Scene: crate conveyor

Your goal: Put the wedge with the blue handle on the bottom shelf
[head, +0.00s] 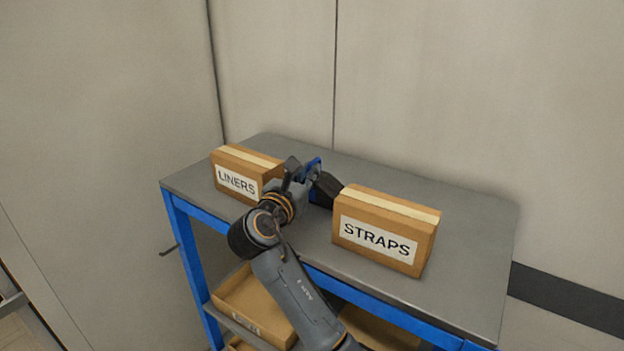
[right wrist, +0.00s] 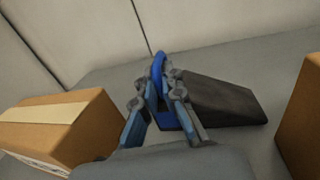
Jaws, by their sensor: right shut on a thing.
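The wedge is a dark block (right wrist: 222,100) with a blue handle (right wrist: 157,68). It sits on the grey top of the blue-framed shelf unit (head: 470,245), between two boxes. In the head view its dark end (head: 327,186) shows beside my right gripper (head: 306,170). In the right wrist view the fingers (right wrist: 164,92) are shut on the blue handle, and the wedge body lies to their right. A lower shelf (head: 232,322) shows below the top, partly hidden by my right arm. My left gripper is not in view.
A box marked LINERS (head: 238,182) stands left of the wedge and a box marked STRAPS (head: 377,240) right of it, both close. An open cardboard tray (head: 252,300) is on the lower shelf. Walls stand behind and left. The right part of the top is clear.

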